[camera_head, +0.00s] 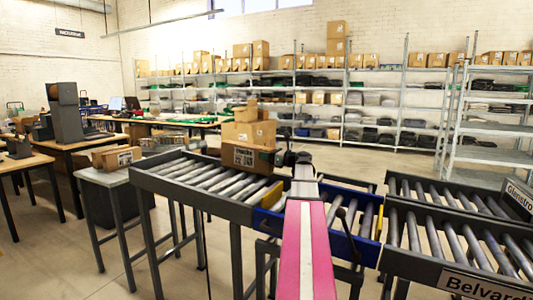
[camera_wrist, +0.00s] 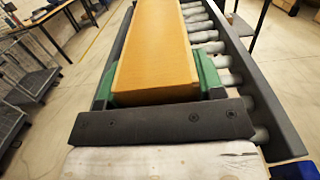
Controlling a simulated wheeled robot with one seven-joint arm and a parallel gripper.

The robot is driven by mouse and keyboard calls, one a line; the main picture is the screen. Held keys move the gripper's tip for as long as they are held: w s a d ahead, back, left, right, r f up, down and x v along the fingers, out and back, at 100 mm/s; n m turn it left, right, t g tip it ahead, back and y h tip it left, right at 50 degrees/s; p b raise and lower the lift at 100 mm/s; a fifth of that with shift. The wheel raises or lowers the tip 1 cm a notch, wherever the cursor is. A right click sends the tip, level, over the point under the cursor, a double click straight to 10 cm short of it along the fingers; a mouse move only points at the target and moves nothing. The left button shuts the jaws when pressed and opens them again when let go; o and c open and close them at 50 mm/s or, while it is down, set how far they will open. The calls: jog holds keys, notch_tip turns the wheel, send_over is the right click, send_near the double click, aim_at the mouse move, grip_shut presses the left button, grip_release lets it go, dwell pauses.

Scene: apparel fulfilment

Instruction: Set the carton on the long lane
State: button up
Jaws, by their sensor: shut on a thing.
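A brown carton (camera_head: 252,158) with a white printed label is in my gripper (camera_head: 284,158), over the far side of the left roller lane (camera_head: 215,184). In the wrist view the carton (camera_wrist: 158,50) runs lengthwise between the two green finger pads of my gripper (camera_wrist: 160,82), which touch its sides. Grey rollers (camera_wrist: 207,37) and a dark side rail show right of it. I cannot tell whether the carton's underside touches the rollers. The left lane's rollers look otherwise mostly bare. No sign in view names the long lane.
Two more roller lanes stand at right, signed "Glanstro" (camera_head: 519,197) and "Belvard" (camera_head: 485,287). A blue section with a yellow piece (camera_head: 268,195) ends the left lane. A grey table (camera_head: 105,178) holds small cartons (camera_head: 117,157). More cartons (camera_head: 249,112) show behind the held one.

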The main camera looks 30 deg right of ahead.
aim_at(265, 174)
jog(key=shift+w+a+f, duration=0.1)
jog(key=shift+w+f, duration=0.05)
jog(key=shift+f, duration=2.2)
jog(key=shift+w+a+f, duration=0.1)
jog(key=shift+w+f, duration=0.05)
jog(key=shift+f, duration=2.2)
